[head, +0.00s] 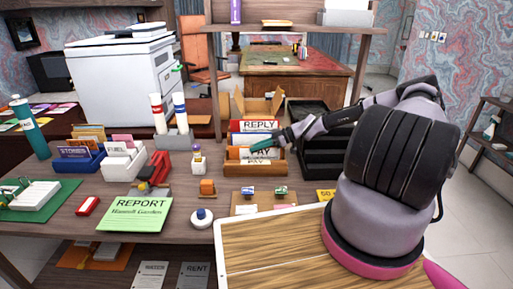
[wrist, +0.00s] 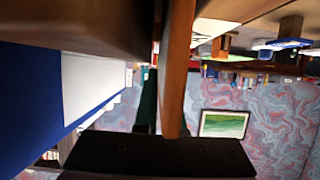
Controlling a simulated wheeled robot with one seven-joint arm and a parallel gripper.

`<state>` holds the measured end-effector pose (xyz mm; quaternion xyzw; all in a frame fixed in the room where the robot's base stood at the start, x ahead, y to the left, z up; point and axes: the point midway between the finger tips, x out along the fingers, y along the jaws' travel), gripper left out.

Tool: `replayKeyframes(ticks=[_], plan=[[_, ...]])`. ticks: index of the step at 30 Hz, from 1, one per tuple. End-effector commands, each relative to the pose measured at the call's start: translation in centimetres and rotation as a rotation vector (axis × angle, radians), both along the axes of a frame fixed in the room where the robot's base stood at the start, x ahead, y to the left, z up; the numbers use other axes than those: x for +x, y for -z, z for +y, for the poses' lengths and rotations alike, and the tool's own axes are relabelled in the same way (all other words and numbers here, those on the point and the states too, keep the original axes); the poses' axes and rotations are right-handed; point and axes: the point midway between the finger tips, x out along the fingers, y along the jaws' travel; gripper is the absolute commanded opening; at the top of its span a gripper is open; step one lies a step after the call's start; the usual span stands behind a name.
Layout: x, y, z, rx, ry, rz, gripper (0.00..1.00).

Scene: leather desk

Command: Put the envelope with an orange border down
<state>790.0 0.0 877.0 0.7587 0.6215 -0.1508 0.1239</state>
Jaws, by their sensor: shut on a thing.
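My gripper (head: 262,146) reaches in from the right, over the wooden letter sorter (head: 256,168). Its teal fingers are low, at the slot labelled PAY. In the wrist view an orange-brown flat edge (wrist: 178,70) runs down to the gripper, beside a teal finger. I take this to be the envelope with an orange border, held edge-on. Its face cannot be made out, and in the head view the gripper and sorter largely hide it. Whether it touches the sorter's floor cannot be told.
Behind PAY is a slot labelled REPLY (head: 261,126). Black stacked trays (head: 322,150) stand close on the right. A red stapler (head: 158,168), a purple-capped bottle (head: 198,160) and a green REPORT sheet (head: 137,214) lie left. A wooden board (head: 265,250) is in front.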

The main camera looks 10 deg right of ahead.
Motion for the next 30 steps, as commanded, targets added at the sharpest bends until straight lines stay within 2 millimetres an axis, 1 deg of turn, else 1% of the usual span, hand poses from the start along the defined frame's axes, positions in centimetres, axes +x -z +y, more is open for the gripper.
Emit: replayKeyframes(ticks=[1, 2, 3, 14, 16, 20, 27, 30], plan=[[0.0, 0.1, 0.0, 0.0, 0.0, 0.001, 0.1], [0.0, 0.1, 0.0, 0.0, 0.0, 0.001, 0.22], [0.0, 0.1, 0.0, 0.0, 0.0, 0.001, 0.37], [0.0, -0.2, 0.0, 0.0, 0.0, 0.0, 0.37], [-0.1, -0.4, -0.6, 0.0, 0.002, 0.0, 0.37], [-0.5, -1.2, -2.6, -0.001, 0.004, 0.0, 0.37], [-1.4, -3.2, -7.3, -0.002, 0.004, 0.0, 0.37], [-1.8, -3.8, -8.9, 0.0, 0.003, 0.001, 0.37]])
